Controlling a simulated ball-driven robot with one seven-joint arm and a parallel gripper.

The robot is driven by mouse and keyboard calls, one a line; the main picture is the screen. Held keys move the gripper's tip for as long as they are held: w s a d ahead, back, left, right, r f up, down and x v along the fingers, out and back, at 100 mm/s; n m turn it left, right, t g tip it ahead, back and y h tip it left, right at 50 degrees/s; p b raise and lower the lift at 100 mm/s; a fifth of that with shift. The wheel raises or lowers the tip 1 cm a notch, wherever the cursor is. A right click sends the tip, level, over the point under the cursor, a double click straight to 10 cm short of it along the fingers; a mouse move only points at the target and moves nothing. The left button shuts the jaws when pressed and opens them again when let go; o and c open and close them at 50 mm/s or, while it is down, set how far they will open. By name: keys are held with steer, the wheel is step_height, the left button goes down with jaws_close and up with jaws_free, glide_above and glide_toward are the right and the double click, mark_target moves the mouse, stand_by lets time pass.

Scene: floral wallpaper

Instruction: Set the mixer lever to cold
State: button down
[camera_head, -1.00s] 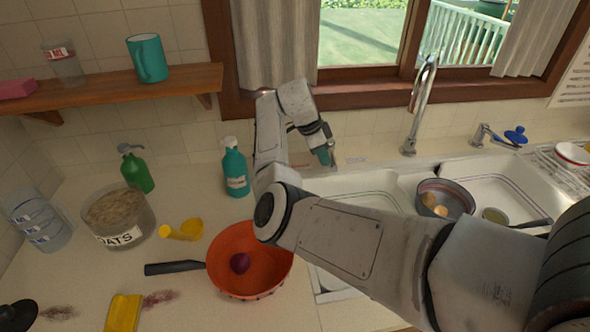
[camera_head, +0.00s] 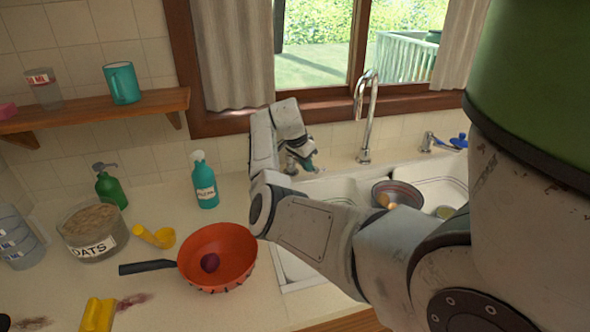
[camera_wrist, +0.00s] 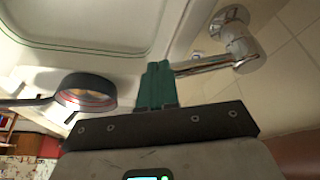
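A chrome lever fitting (camera_wrist: 205,64) shows in the wrist view, its thin rod reaching from a round wall mount toward my fingers. My gripper (camera_wrist: 157,75) has green fingers that lie together, with the rod's end right at their right side. I cannot tell whether they touch. In the head view my gripper (camera_head: 306,165) is low by the back wall behind the sink, left of the tall chrome spout (camera_head: 366,120). There the lever is mostly hidden by the gripper. Hot and cold marks are not visible.
The sink (camera_head: 335,187) holds a metal pot (camera_head: 397,192). A second chrome fitting (camera_head: 428,142) is right of the spout. A teal bottle (camera_head: 204,182) and an orange pan (camera_head: 232,250) stand on the counter at left. The window sill is above.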

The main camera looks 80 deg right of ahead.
steer(key=shift+s+d, duration=0.15)
steer(key=shift+s, duration=0.05)
stand_by(0.5)
